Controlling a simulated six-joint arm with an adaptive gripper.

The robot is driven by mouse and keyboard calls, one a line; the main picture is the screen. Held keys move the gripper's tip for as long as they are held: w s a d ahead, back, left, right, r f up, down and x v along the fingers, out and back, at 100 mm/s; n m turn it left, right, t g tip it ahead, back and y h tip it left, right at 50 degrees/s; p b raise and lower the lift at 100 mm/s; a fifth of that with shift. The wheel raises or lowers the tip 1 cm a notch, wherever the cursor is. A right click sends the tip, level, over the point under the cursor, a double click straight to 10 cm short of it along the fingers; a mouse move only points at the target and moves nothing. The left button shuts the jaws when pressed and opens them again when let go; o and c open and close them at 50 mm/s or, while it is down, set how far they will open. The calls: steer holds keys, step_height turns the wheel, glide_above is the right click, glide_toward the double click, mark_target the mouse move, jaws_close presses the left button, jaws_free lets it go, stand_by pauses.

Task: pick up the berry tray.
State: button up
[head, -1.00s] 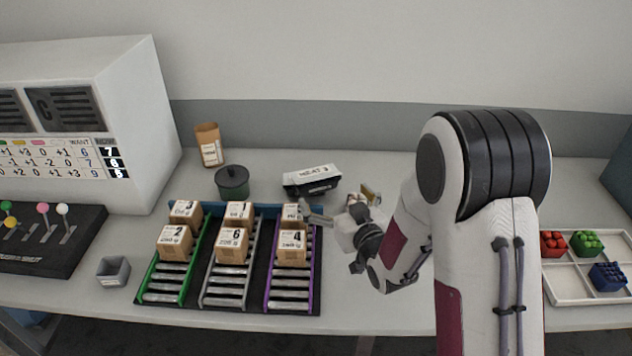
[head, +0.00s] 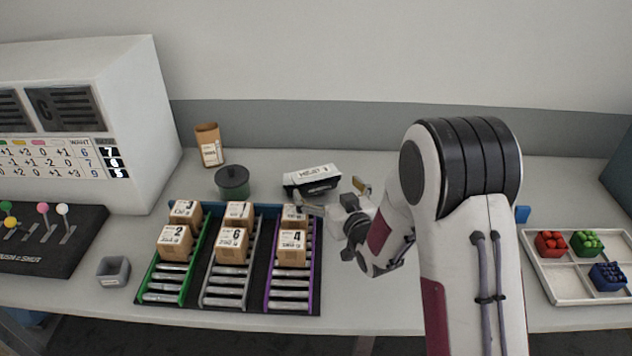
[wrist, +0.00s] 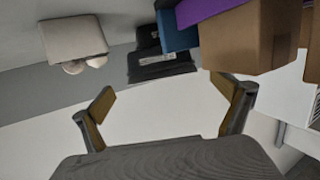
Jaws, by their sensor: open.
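No label that reads as berry shows. My gripper (head: 335,198) is open, far to the left of these, by the purple lane. In the wrist view my gripper (wrist: 168,104) has its two fingers wide apart with only bare pale surface between them.
A black tray with a white label (head: 312,180) stands behind my gripper. Cartons (head: 292,248) sit on three roller lanes at left. A dark lidded pot (head: 232,182) and a brown holder (head: 209,145) stand behind. A grey cup (head: 113,271) is front left. A blue item (head: 522,214) shows beside my arm.

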mark_target(317, 176)
steer(key=shift+x, duration=1.15)
steer(key=shift+w+f, duration=0.1)
steer(key=shift+w, duration=0.05)
steer(key=shift+x, duration=2.45)
steer(key=shift+a, duration=0.1)
steer(key=c, duration=1.2)
steer(key=shift+r, duration=5)
